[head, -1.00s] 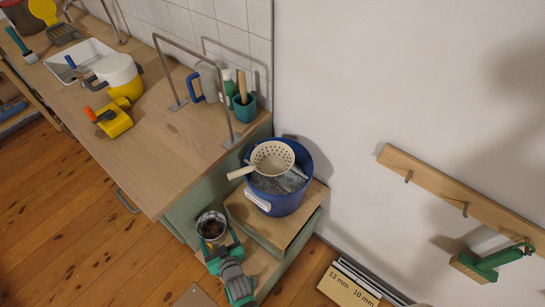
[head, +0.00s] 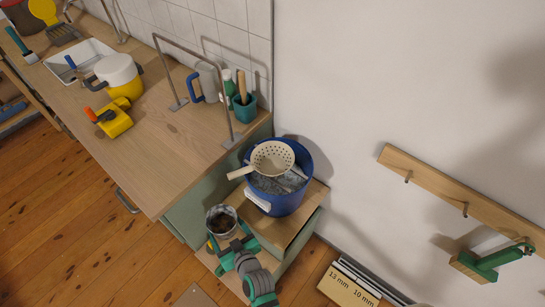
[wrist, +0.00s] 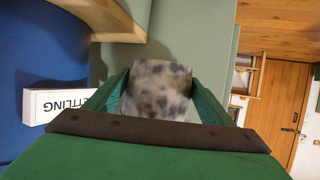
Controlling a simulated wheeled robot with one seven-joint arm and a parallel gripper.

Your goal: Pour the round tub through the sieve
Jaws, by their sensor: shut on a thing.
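The round tub (head: 213,212) is a small open metal-looking can with dark brown contents in the head view. My gripper (head: 232,250) is shut on its near side and holds it upright in front of the low wooden step, left of the blue bucket. In the wrist view the tub's mottled grey wall (wrist: 158,90) sits between my green fingers. The cream sieve (head: 272,159), full of holes, rests over the blue bucket (head: 306,165), its handle pointing left. Grey stuff shows in the bucket below it. The tub is apart from the sieve and lower.
The bucket stands on a low wooden step (head: 293,225) beside the green cabinet (head: 190,212). A metal rail (head: 195,50) rises from the worktop, with a grey mug (head: 208,82) behind it. A wall rack (head: 440,190) and a green-handled brush (head: 490,262) are at right.

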